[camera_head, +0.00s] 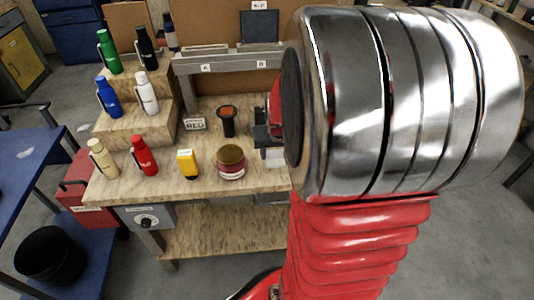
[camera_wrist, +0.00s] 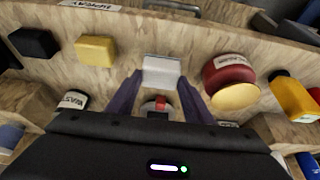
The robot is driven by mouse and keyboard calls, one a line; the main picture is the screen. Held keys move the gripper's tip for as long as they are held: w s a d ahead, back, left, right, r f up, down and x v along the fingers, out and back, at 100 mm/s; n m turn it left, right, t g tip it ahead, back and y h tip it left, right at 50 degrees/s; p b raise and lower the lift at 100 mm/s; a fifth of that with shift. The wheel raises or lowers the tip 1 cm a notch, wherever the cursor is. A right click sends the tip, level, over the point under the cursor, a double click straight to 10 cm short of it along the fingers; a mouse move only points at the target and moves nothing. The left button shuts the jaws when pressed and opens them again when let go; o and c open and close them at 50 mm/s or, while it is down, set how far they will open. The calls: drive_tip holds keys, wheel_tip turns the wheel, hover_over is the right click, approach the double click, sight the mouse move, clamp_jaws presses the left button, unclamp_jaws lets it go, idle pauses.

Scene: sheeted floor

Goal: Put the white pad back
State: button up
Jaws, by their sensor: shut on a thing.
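The white pad (camera_wrist: 161,71) is between my fingertips in the wrist view, with a dark finger along each side. My gripper (camera_wrist: 160,82) is shut on it. In the head view, a white face that seems to be the pad (camera_head: 274,157) shows just below my dark gripper (camera_head: 264,136), over the right part of the bench (camera_head: 215,188). My large silver arm link hides most of the gripper and the bench behind it. I cannot tell whether the pad touches the bench. A black pad (camera_wrist: 33,42) and a yellow pad (camera_wrist: 97,49) lie on the wood at the upper left of the wrist view.
A dark red jar (camera_head: 231,162), a yellow container (camera_head: 187,164) and a black item with a red top (camera_head: 227,120) stand left of my gripper. Several bottles stand on steps farther left. A grey rack marked A and B (camera_head: 232,63) is behind. A RED sign (camera_head: 194,124) stands nearby.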

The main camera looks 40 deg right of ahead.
sight(276, 159)
drive_tip(key=shift+s+f, duration=0.1)
drive_tip(key=shift+f, duration=1.8)
drive_tip(key=o, duration=1.1)
drive_tip(key=shift+o, duration=0.2)
drive_tip(key=shift+r, duration=0.1)
drive_tip(key=v, duration=1.2)
drive_tip(key=s+a+r+n+y, duration=0.1)
drive_tip(key=a+r+n, duration=0.1)
drive_tip(key=a, duration=0.6)
drive_tip(key=s+a+r+n+t, duration=0.1)
drive_tip(key=s+a+r+n, duration=0.1)
drive_tip(key=a, duration=0.6)
drive_tip(key=s+a+r+n+y, duration=0.1)
drive_tip(key=s+a+r+n, duration=0.1)
drive_tip(key=a, duration=0.6)
drive_tip(key=shift+s+r+n+t+y, duration=0.3)
drive_tip(key=shift+r+n+t, duration=0.1)
drive_tip(key=shift+r, duration=0.1)
